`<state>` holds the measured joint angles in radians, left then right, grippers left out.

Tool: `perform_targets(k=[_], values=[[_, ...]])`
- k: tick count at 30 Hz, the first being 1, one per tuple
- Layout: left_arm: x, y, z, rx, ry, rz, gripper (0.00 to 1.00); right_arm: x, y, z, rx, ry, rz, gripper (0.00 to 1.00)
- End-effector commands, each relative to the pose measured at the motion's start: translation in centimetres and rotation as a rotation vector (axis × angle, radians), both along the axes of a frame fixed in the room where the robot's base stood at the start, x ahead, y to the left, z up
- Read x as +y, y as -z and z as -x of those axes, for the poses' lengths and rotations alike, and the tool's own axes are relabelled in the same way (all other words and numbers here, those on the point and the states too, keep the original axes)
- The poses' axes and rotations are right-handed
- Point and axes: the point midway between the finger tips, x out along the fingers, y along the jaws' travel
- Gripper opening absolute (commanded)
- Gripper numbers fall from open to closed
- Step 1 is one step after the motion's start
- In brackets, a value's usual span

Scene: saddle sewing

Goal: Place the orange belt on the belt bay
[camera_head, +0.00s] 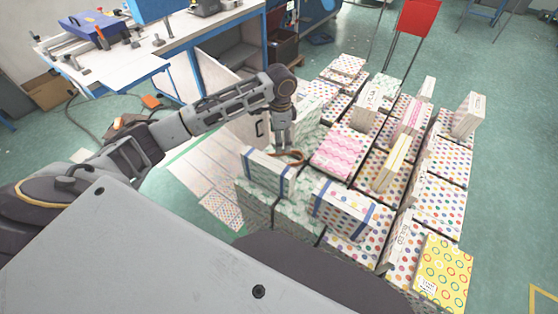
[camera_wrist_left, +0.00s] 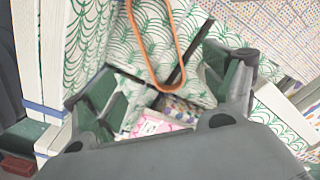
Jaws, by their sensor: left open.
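An orange belt (camera_head: 292,158), a thin closed loop, lies on green-patterned boxes just below my left gripper (camera_head: 284,147) in the head view. In the left wrist view the belt (camera_wrist_left: 140,50) is a long narrow loop whose rounded near end lies between the spread fingers of my left gripper (camera_wrist_left: 165,88). The gripper is open, and the belt is not clamped. I cannot tell from the frames which spot is the belt bay. My right gripper is not in view.
Patterned boxes stand in stacks around the gripper, including upright blue-banded ones (camera_head: 268,172) (camera_head: 343,209) close by. A pink box (camera_head: 338,152) lies to the right. A workbench (camera_head: 190,50) with tools is at the upper left. Green floor (camera_head: 500,150) is clear at right.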

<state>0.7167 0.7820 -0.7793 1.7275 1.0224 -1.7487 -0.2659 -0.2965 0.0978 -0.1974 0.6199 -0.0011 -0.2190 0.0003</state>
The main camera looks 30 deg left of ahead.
Motion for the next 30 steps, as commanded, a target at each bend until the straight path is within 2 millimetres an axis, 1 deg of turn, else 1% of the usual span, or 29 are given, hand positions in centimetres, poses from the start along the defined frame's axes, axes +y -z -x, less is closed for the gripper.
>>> perform_targets(k=[1, 6, 12, 16, 21, 26, 30], values=[[0.0, 0.8, 0.0, 0.001, 0.000, 0.000, 0.84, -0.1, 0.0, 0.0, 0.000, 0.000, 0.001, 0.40], [0.0, 3.0, 0.1, 0.002, 0.000, -0.001, 0.84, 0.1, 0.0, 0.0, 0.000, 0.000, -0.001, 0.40], [0.0, 5.1, 0.0, 0.000, 0.000, 0.000, 0.84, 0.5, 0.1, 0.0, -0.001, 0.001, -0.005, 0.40], [0.0, 5.6, 0.0, -0.001, 0.001, -0.001, 0.84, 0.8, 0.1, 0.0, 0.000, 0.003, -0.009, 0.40], [0.0, 5.7, 0.0, -0.001, 0.001, -0.001, 0.84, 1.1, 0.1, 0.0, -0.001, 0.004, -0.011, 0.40], [0.0, 5.7, 0.0, -0.001, 0.000, -0.001, 0.84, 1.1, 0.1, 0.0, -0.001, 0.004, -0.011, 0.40], [0.1, 6.2, 0.1, 0.001, 0.000, -0.001, 0.84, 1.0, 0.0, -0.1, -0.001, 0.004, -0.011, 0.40]])
